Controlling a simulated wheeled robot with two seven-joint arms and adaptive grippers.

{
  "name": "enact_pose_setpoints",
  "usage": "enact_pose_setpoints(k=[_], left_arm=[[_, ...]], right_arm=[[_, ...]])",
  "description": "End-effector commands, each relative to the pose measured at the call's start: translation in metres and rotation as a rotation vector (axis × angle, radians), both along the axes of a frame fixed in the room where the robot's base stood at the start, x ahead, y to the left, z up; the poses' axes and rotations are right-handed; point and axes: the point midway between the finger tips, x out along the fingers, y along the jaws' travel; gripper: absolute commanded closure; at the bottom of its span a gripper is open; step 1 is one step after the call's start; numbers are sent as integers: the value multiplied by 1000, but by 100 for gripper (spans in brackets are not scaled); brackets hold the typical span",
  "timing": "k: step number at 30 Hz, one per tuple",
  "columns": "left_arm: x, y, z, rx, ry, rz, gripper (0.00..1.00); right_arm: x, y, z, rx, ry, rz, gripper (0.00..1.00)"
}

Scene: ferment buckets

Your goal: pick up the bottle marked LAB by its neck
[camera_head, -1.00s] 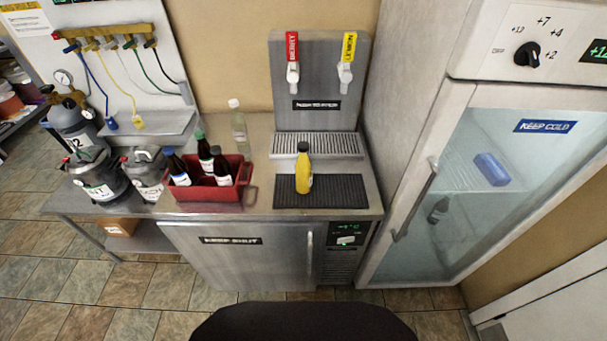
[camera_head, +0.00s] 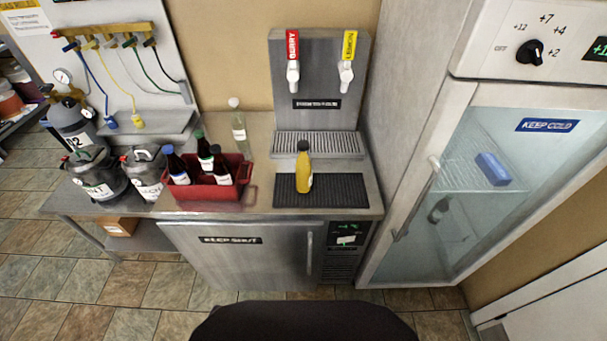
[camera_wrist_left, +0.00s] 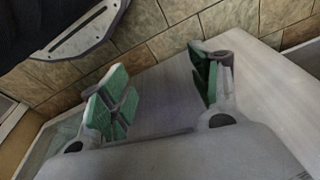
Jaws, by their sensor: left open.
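No LAB marking can be read on any bottle. A yellow bottle with a black cap (camera_head: 303,170) stands upright on the black ribbed mat (camera_head: 348,190). Several dark bottles (camera_head: 203,153) stand in a red crate (camera_head: 245,180) to its left; their labels are too small to read. A clear bottle with a white cap (camera_head: 238,127) stands behind the crate. My left gripper (camera_wrist_left: 160,85) shows only in the left wrist view, with its green-padded fingers apart and nothing between them. My right gripper is not in view.
A tap tower (camera_head: 318,90) with red and yellow handles stands behind a drip tray (camera_head: 317,144). Grey kegs (camera_head: 95,175) stand left of the crate. A glass-door fridge (camera_head: 470,190) stands at the right. The counter is free between crate and mat.

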Motion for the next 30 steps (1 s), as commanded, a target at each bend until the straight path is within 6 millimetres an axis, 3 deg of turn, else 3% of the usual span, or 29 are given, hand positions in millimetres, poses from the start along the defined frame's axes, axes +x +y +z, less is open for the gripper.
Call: enact_pose_setpoints(k=[17, 30], left_arm=[[54, -8, 136, -23, -57, 31, 38], [92, -30, 262, -172, -126, 180, 38]], right_arm=[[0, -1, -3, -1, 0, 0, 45], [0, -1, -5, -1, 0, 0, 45]])
